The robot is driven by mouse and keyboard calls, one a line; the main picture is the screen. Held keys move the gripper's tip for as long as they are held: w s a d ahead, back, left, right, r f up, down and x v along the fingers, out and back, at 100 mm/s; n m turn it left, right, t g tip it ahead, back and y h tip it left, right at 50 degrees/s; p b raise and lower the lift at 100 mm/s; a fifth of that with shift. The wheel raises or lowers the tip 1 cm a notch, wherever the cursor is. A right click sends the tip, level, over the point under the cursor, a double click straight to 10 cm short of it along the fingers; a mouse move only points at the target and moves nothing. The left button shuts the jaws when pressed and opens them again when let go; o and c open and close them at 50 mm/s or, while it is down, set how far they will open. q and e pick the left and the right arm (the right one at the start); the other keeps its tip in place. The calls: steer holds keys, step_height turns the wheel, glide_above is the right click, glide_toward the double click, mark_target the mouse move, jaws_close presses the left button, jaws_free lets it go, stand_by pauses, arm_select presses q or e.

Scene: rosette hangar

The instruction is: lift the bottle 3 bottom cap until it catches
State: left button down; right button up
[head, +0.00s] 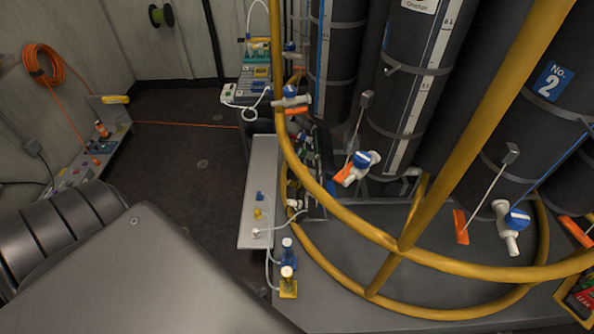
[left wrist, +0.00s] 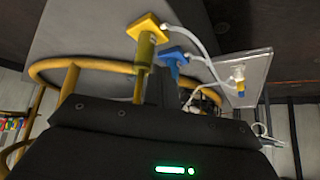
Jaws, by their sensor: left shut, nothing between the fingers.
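A grey bottle marked No. 2 (head: 550,85) stands at the right of the rosette in the head view. The grey bottle (head: 398,105) left of it shows no readable number, so I cannot tell which is bottle 3. I cannot make out a bottom cap. An orange tab (head: 343,174) and a white and blue spigot (head: 365,162) sit near that bottle's lower end. My left gripper (left wrist: 162,87) shows in the left wrist view, dark, shut and empty, apart from the bottles. Its fingertips do not show in the head view. My right gripper is out of view.
Yellow frame rails (head: 430,262) curve in front of the bottles. A narrow white board (head: 262,170) with tubing stands left of them, near blue (head: 288,253) and yellow (head: 288,284) fittings. The dark floor (head: 185,165) is mostly clear.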

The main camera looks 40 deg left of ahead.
arm_select(q)
steer(key=w+a+r+m+t+h+p, duration=0.1)
steer(key=w+r+t+h, duration=0.15)
steer(key=w+r, duration=0.65)
steer(key=w+r+t+h+p, duration=0.1)
steer(key=w+r+t, duration=0.4)
steer(key=r, duration=0.7)
steer(key=w+d+r+m+h, duration=0.1)
steer(key=w+r+h, duration=0.1)
steer(key=r, duration=0.6)
steer(key=w+d+r+m+t+h, duration=0.1)
steer(key=w+r+h, duration=0.1)
steer(key=r, duration=0.6)
steer(key=shift+w+d+r+m, duration=0.25)
steer(key=shift+w+r+m, duration=0.1)
steer(key=shift+w, duration=0.3)
steer(key=shift+b+x, duration=1.45)
steer(key=shift+x, duration=4.5)
steer(key=shift+r, duration=0.3)
